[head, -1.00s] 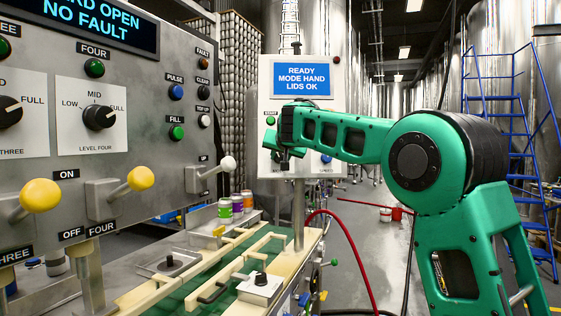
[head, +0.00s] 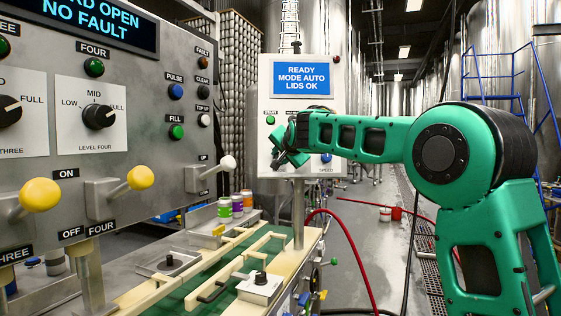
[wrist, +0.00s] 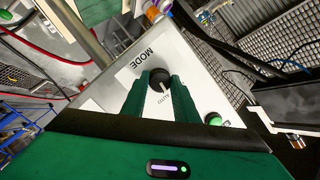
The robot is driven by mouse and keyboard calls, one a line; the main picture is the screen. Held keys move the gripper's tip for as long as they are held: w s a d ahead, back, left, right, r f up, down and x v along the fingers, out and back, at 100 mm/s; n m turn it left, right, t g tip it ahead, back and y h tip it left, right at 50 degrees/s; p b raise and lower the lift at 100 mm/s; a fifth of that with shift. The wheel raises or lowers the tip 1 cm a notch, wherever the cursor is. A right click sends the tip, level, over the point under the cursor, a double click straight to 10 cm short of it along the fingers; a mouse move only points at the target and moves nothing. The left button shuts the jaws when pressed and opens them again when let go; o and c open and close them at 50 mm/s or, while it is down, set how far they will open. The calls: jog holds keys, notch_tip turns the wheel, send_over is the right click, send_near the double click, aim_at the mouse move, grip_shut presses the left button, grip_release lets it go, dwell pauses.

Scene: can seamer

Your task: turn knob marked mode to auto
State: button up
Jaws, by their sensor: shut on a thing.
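The knob marked MODE (wrist: 160,78) is dark and round, on a pale panel. In the wrist view its white pointer is turned toward the word AUTO, which is partly covered between the fingers. My gripper (wrist: 162,88) has its two green fingers on either side of the knob and is shut on it. In the head view my gripper (head: 290,155) is tilted against the grey panel (head: 325,118) and hides the knob.
A large control panel (head: 150,60) with knobs and yellow-tipped levers stands at the left. A red hose (head: 345,235) hangs below my arm.

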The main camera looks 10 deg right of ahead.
jog(key=shift+d+f+m+t, duration=0.2)
jog(key=shift+m+t, duration=0.1)
jog(key=shift+m, duration=0.8)
jog(key=o, duration=1.1)
jog(key=shift+c, duration=0.2)
jog(key=shift+a+r, duration=0.1)
jog(key=shift+s, duration=0.1)
jog(key=v, duration=1)
jog(key=shift+s, duration=0.25)
